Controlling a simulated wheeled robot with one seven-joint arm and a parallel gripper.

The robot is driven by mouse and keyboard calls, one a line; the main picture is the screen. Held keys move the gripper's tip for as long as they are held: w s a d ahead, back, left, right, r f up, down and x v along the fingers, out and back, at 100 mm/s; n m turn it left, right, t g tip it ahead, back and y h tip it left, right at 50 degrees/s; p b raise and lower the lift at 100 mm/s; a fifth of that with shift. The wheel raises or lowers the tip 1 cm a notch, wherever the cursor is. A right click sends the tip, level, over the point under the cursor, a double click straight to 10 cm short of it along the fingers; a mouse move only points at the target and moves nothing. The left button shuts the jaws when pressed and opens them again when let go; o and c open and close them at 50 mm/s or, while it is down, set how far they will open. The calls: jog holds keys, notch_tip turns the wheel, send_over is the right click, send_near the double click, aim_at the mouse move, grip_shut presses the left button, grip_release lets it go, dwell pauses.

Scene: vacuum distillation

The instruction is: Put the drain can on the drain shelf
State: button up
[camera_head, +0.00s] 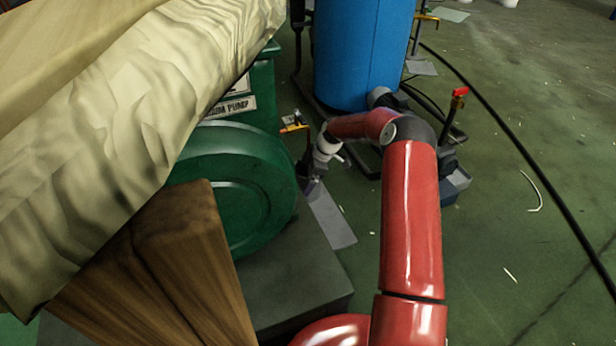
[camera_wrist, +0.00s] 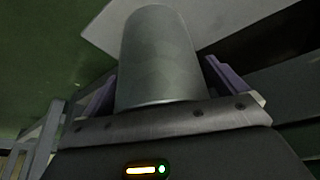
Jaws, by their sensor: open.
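A plain grey cylinder, which looks like the drain can (camera_wrist: 158,60), stands between the two fingers of my gripper (camera_wrist: 163,82) in the wrist view. The fingers are open, one on each side of it; whether either touches it I cannot tell. In the head view my gripper (camera_head: 308,172) is low beside the green pump, and I cannot make out the can there. A flat grey plate (camera_head: 332,218) lies just below my gripper. A pale flat surface (camera_wrist: 97,30) shows behind the can in the wrist view. I cannot tell whether either is the drain shelf.
A green vacuum pump (camera_head: 235,185) on a dark grey base (camera_head: 290,280) is close on the left. A blue tank (camera_head: 362,50) stands behind. A wooden beam (camera_head: 165,270) and cream wrapped bulk (camera_head: 140,110) block the left. A black hose (camera_head: 520,150) crosses the open floor at right.

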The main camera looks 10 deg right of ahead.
jog(key=p+v, duration=0.1)
jog(key=v, duration=1.1)
jog(key=shift+s+a, duration=0.1)
jog(key=shift+s, duration=0.05)
